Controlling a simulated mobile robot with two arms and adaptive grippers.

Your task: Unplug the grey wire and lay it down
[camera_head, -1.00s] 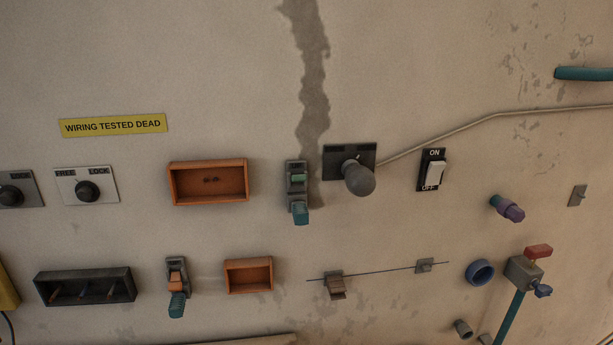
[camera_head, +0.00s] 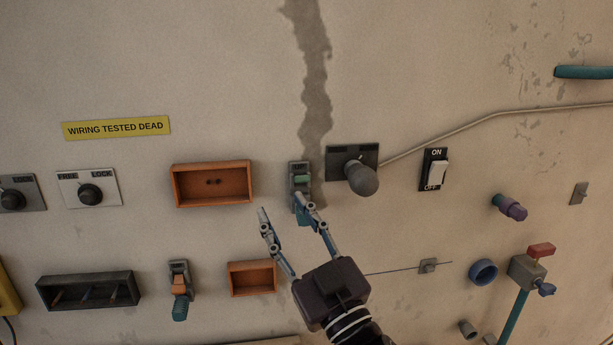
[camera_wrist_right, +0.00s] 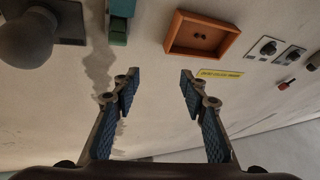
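A thin blue-grey wire (camera_head: 395,270) runs along the wall to a small clip (camera_head: 428,265); its left part is hidden behind my right gripper. A pale grey cable (camera_head: 440,136) runs to a plate with a grey rounded knob (camera_head: 361,178). I cannot tell for sure which one is the grey wire. My right gripper (camera_head: 283,203) is open and empty, with its fingers pointing up between the orange box (camera_head: 248,185) and the teal-handled clamp (camera_head: 299,168). In the right wrist view the gripper (camera_wrist_right: 157,85) has only bare wall between its fingers. My left gripper is not in view.
A black tray (camera_head: 88,277) with several short wire pieces is at lower left. A second clamp (camera_head: 180,282) and a lower orange box (camera_head: 252,263) are nearby. An on/off switch (camera_head: 433,170) and a valve (camera_head: 527,272) are to the right. The upper wall is mostly clear.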

